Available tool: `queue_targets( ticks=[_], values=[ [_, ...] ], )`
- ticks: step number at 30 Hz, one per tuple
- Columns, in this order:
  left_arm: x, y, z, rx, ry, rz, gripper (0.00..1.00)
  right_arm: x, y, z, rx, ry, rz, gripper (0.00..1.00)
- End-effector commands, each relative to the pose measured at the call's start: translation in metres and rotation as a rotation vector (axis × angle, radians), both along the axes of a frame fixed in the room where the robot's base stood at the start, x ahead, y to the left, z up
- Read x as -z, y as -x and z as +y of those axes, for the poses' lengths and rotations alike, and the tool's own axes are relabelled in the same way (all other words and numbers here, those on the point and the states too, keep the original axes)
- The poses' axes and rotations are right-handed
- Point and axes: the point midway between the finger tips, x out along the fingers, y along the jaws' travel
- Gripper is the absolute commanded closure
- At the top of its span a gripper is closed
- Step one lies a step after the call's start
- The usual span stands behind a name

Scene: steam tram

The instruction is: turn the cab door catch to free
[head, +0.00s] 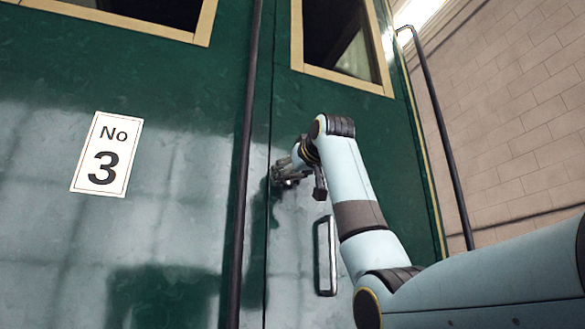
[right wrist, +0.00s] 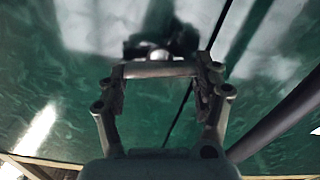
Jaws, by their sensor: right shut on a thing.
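The green cab door (head: 345,110) is closed in the head view, its left edge along a dark vertical seam. My right gripper (head: 284,178) is at the door beside this seam, above the door handle. In the right wrist view my right gripper (right wrist: 160,88) is shut on the door catch (right wrist: 160,69), a pale bar held between the two fingers. A rounded grey hub and a dark mount show behind the bar. In the head view the gripper hides most of the catch, and its turned position cannot be read. My left gripper is not in view.
A dark vertical handrail (head: 246,150) stands just left of the seam, and another handrail (head: 440,135) is at the right. A pull handle (head: 326,256) is below my gripper. A "No 3" plate (head: 106,154) is on the left panel. A brick wall (head: 510,110) is at the right.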

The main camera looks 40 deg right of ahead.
Motion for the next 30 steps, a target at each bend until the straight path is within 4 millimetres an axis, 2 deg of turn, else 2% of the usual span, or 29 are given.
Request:
queue_targets(
  ticks=[1, 30],
  values=[
    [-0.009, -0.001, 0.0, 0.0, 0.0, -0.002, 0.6, -0.004, 0.0, 0.0, 0.0, 0.042, 0.01, 0.9],
    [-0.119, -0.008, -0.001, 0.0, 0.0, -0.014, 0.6, -0.002, -0.001, 0.004, -0.002, 0.934, 0.226, 0.9]
  ],
)
